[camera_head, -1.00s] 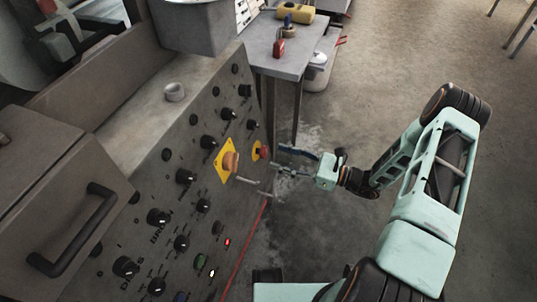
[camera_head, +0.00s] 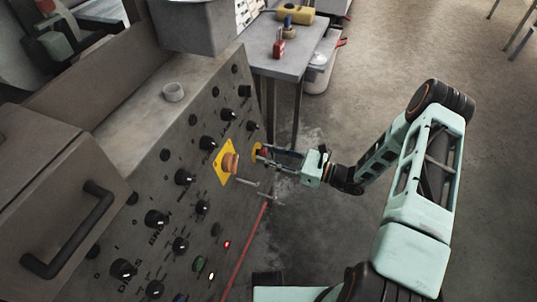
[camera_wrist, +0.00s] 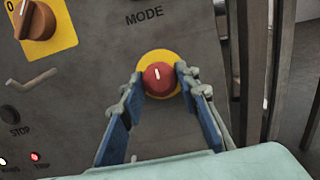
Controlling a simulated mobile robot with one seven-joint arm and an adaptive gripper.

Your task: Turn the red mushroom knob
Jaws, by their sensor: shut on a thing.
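The red mushroom knob (camera_wrist: 159,79) sits on a round yellow plate (camera_wrist: 158,55) on the grey control panel. A white mark on the knob's face points roughly upward in the wrist view. My gripper (camera_wrist: 160,85) is shut on the knob, with one blue finger on its left side and one on its right. In the head view my gripper (camera_head: 268,154) reaches the panel from the right, and its fingers hide most of the knob.
An orange rotary knob (camera_head: 231,162) on a yellow square plate is left of my gripper. A bent metal handle (camera_head: 249,183) sticks out just below. Several black knobs cover the panel.

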